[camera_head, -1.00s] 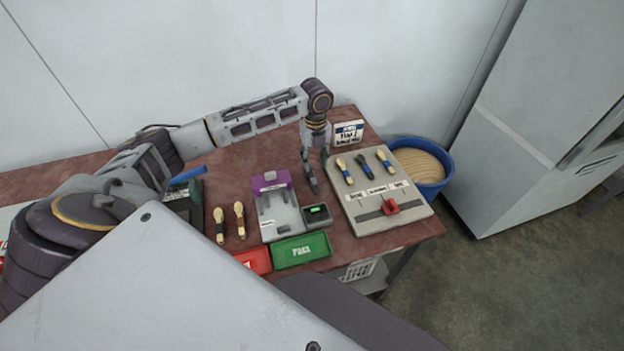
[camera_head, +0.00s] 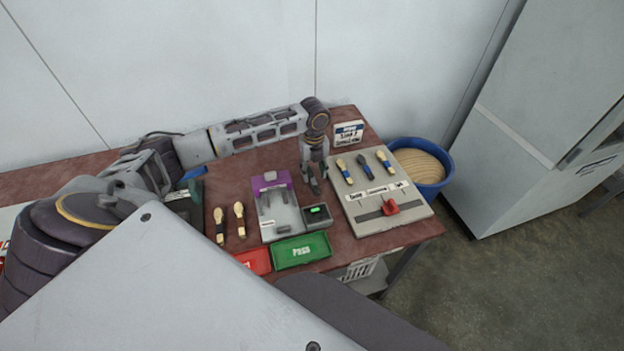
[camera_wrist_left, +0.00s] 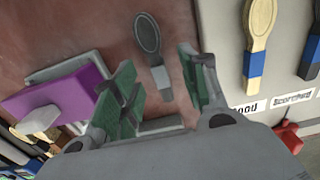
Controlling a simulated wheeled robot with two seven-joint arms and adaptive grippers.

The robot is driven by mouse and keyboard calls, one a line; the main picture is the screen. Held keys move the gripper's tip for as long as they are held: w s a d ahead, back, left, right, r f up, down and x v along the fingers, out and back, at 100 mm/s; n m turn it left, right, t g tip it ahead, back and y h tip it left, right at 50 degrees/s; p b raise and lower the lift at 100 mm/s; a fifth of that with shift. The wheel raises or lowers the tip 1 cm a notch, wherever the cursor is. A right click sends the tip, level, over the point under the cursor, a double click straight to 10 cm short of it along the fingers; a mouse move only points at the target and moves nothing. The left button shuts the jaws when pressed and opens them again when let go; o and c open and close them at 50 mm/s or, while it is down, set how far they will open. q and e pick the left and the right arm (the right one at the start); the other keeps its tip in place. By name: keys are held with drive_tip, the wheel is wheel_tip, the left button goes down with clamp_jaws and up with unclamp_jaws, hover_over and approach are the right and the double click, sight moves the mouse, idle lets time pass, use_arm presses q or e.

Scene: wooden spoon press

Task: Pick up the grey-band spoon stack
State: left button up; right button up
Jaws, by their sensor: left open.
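A dark grey spoon (camera_wrist_left: 148,36) lies on the table in the left wrist view, with a grey band (camera_wrist_left: 160,78) on its handle. I cannot tell whether it is a stack. My left gripper (camera_wrist_left: 160,88) is open above it, one finger on each side of the handle, with no visible grip on it. In the head view my left gripper (camera_head: 314,186) points down between the purple-topped press and the grey board, and hides most or all of the spoon. My right gripper is not in view.
The grey board (camera_head: 366,222) holds blue-banded spoons and a red slider (camera_head: 390,207). The purple-topped press (camera_head: 270,181) stands left, with two spoons (camera_head: 239,219) beyond it. A green tray (camera_head: 301,250) and red tray (camera_head: 256,261) sit in front. A blue basket (camera_head: 447,180) is right.

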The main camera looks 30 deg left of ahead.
sight(313, 178)
use_arm(q)
wheel_tip(313, 178, down, 3)
drive_tip(key=shift+s+a+r, duration=0.1)
drive_tip(key=shift+s, duration=0.05)
drive_tip(key=shift+f, duration=0.35)
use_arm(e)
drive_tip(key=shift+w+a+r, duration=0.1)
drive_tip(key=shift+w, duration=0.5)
use_arm(q)
drive_tip(key=c, duration=0.9)
drive_tip(key=shift+r, duration=0.1)
wheel_tip(313, 178, up, 8)
drive_tip(key=shift+r, duration=0.95)
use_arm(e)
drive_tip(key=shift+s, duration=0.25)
